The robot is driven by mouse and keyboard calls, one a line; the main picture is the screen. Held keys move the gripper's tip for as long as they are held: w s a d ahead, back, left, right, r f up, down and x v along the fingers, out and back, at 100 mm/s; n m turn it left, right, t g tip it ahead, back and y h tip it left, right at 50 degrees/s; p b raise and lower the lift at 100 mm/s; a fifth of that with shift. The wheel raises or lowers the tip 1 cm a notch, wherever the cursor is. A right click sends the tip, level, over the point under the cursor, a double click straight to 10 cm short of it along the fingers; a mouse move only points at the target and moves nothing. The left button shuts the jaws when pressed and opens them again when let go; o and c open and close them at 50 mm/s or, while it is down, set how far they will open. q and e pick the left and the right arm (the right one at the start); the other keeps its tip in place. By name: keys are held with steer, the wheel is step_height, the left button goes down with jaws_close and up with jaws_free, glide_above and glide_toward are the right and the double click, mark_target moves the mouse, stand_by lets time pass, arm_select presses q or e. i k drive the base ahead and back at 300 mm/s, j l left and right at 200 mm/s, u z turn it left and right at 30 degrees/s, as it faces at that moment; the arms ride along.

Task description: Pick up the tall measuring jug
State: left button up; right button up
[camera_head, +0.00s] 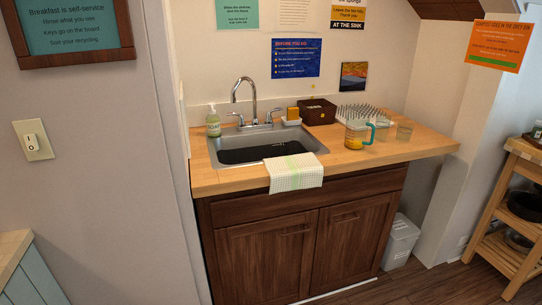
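The measuring jug (355,136) stands upright on the wooden counter, right of the sink. It is clear, with a teal handle on its right side and something yellow-orange low inside it. Neither of my grippers shows in the head view.
The wooden counter (430,147) holds a steel sink (222,151) with a tap, a soap bottle (213,121), a dark box (319,111) and a spiked drying rack (362,112). A towel (296,172) hangs over the front edge. A bin (400,241) and a shelf unit (498,215) stand right.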

mark_target(357, 124)
steer(key=i+l+u, duration=0.1)
steer(key=i, duration=0.3)
steer(key=i+l, duration=0.25)
steer(key=i, duration=0.15)
steer(key=u, duration=0.05)
